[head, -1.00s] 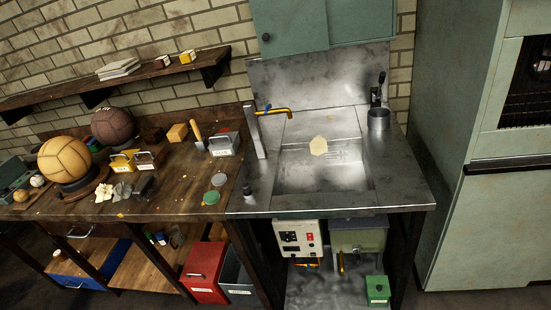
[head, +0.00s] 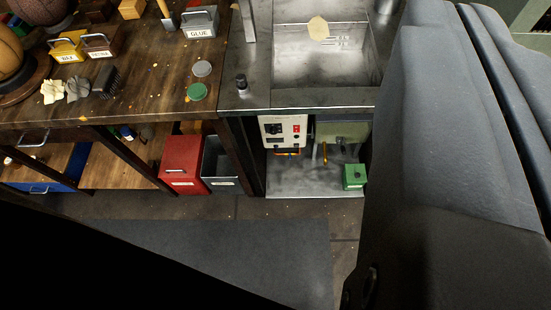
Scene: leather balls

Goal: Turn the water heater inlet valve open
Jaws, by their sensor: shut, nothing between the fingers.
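Under the metal sink, a white box (head: 284,131) with a dark dial and red switches hangs beside a grey-green tank (head: 343,133). The white box looks like the water heater. A small orange-red piece (head: 287,153) shows just below it. My gripper's fingers are not in view. A large dark grey part of my arm fills the right side and hides what lies behind it.
A green box (head: 355,177) stands on the metal shelf below the tank. A red bin (head: 182,164) and a grey bin (head: 219,161) stand left of the sink's legs. The workbench (head: 135,100) holds tins, lids and balls. Dark mat (head: 250,255) covers open floor in front.

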